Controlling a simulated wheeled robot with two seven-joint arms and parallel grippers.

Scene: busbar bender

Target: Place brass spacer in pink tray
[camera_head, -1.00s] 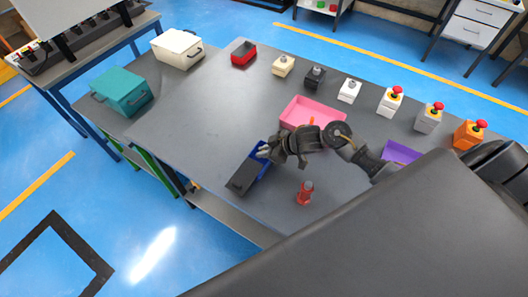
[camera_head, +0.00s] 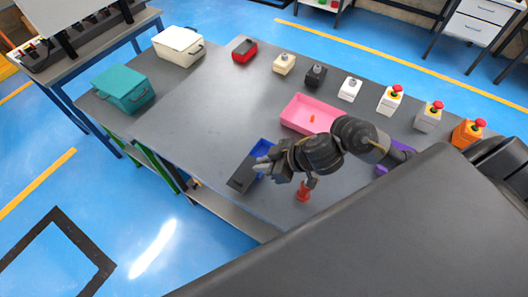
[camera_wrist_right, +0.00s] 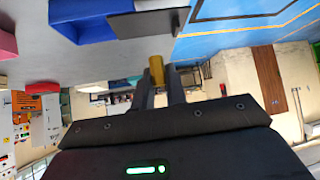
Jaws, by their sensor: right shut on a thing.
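In the wrist view my right gripper (camera_wrist_right: 162,82) is shut on the brass spacer (camera_wrist_right: 157,68), a small gold cylinder at its fingertips. In the head view this gripper (camera_head: 266,172) is over the front part of the grey table, by the blue tray; the spacer cannot be made out there. The pink tray (camera_head: 294,122) lies behind and to the right of the gripper, with a small orange piece (camera_head: 311,118) in it. A pink corner also shows at the left edge of the wrist view (camera_wrist_right: 7,45). My left gripper is not in view.
A blue tray (camera_head: 262,149) with a dark plate (camera_head: 242,176) lies by the gripper. A red part (camera_head: 302,194) stands in front, partly covered by it. A purple tray (camera_head: 402,150) is partly behind my arm. Several button boxes (camera_head: 390,98) line the back edge.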

